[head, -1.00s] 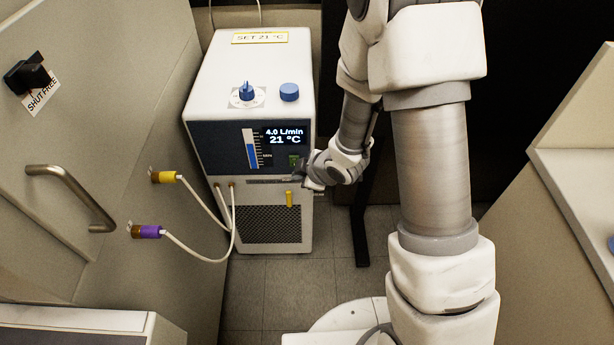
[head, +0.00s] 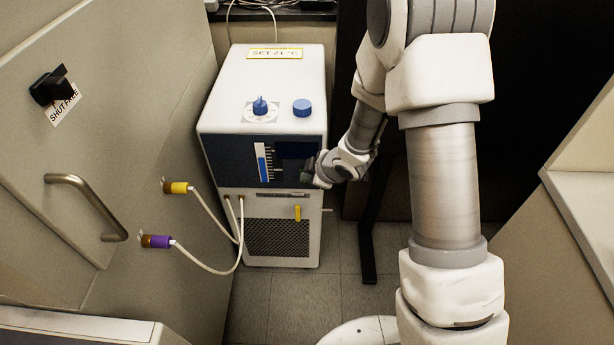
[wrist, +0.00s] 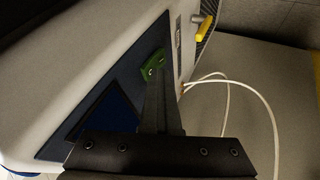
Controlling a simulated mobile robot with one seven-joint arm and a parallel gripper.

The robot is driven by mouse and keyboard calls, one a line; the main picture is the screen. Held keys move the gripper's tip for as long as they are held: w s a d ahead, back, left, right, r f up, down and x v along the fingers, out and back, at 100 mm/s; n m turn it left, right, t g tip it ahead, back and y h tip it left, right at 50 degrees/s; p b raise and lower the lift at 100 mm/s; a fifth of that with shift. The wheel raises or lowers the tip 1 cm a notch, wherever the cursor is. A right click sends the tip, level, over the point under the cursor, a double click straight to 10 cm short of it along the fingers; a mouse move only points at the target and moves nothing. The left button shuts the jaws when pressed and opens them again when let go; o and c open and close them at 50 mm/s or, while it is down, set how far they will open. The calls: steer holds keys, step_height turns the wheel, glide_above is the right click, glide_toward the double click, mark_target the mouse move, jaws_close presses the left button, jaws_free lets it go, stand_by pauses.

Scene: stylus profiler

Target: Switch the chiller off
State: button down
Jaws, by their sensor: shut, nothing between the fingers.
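The chiller (head: 265,85) is a white box with a dark blue front panel, a blue dial (head: 260,106) and a blue cap (head: 302,107) on top. Its display (head: 297,154) is dark, with no readout. My gripper (head: 318,178) is at the right side of the front panel, and its fingers are mostly hidden in the head view. In the wrist view my gripper (wrist: 158,85) is shut and empty, its tip at or very near the green rocker switch (wrist: 153,64). I cannot tell whether they touch.
A yellow-handled valve (head: 297,212) sticks out below the panel. White hoses (head: 226,262) run to yellow (head: 178,188) and purple (head: 157,241) fittings on the left cabinet, which has a metal handle (head: 88,205). Floor is clear in front of the chiller.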

steer(key=shift+r+p, duration=0.65)
steer(key=shift+r, duration=0.2)
steer(key=shift+s, duration=0.1)
